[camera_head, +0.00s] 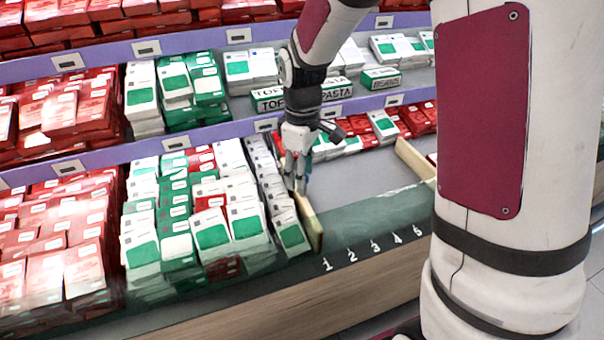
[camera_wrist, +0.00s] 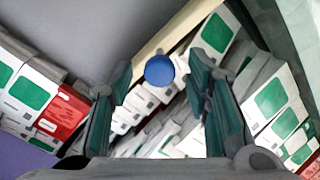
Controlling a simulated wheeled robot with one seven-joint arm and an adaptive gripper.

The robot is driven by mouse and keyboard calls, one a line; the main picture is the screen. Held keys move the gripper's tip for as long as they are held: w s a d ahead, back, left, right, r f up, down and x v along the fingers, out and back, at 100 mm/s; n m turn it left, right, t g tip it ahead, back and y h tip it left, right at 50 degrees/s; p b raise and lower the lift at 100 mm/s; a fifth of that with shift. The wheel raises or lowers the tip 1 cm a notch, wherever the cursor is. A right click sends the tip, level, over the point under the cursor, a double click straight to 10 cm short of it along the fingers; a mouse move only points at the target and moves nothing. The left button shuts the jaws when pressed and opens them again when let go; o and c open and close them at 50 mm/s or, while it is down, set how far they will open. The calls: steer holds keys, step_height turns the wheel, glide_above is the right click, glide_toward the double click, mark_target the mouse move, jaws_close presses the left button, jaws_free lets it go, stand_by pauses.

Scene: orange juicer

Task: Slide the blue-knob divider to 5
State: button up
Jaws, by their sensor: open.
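The blue knob (camera_wrist: 159,70) sits on the top edge of the pale wooden divider (camera_wrist: 190,20) in the wrist view. In the head view this divider (camera_head: 312,224) stands with its front end just left of the mark 1 (camera_head: 327,265). The mark 5 (camera_head: 417,231) is at the right end of the number row. My gripper (camera_head: 298,180) is over the divider, pointing down. Its fingers are open, one on each side of the knob in the wrist view. I cannot tell whether they touch it. In the head view the knob is mostly hidden by my gripper.
Rows of green-and-white boxes (camera_head: 212,234) stand left of the divider, close against it. The shelf floor (camera_head: 365,192) to its right is bare. A second wooden divider (camera_head: 415,160) stands at the right. Red boxes (camera_head: 405,120) and a purple shelf edge (camera_head: 225,131) are behind.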

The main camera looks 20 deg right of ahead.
jaws_close()
steer(key=d+p, duration=0.6)
steer(key=d, duration=1.8)
steer(key=shift+d, duration=0.25)
jaws_free()
steer(key=shift+d, duration=0.15)
step_height(320, 180, up, 12)
